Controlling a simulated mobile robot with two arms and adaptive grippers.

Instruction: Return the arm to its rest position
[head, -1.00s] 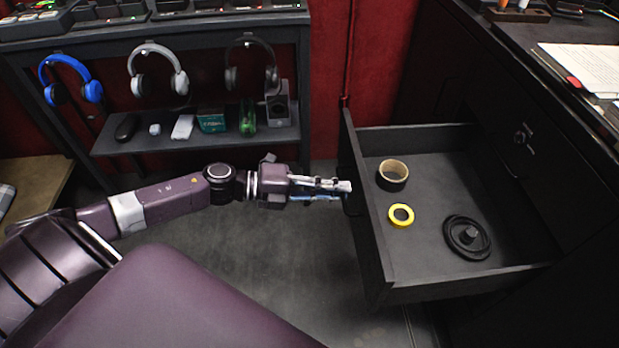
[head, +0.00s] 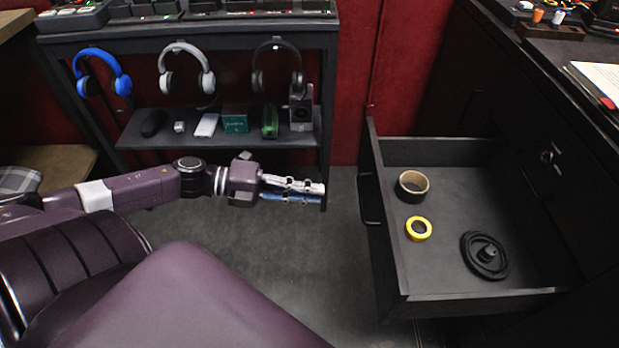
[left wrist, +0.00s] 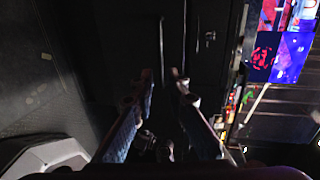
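My left arm reaches in from the left in the head view. Its gripper (head: 323,195) points right, with a white finger and a blue finger, and holds nothing. In the left wrist view the two fingers (left wrist: 164,77) are apart with an empty gap between them. The gripper is clear of the open drawer (head: 455,296), to the left of its front panel and handle (head: 366,200). My right gripper is not in view.
The drawer holds a tan-and-black tape roll (head: 412,186), a yellow tape roll (head: 418,229) and a black round object (head: 485,255). A shelf rack (head: 215,142) with headphones stands behind my arm. Grey floor (head: 270,240) lies open between arm and drawer.

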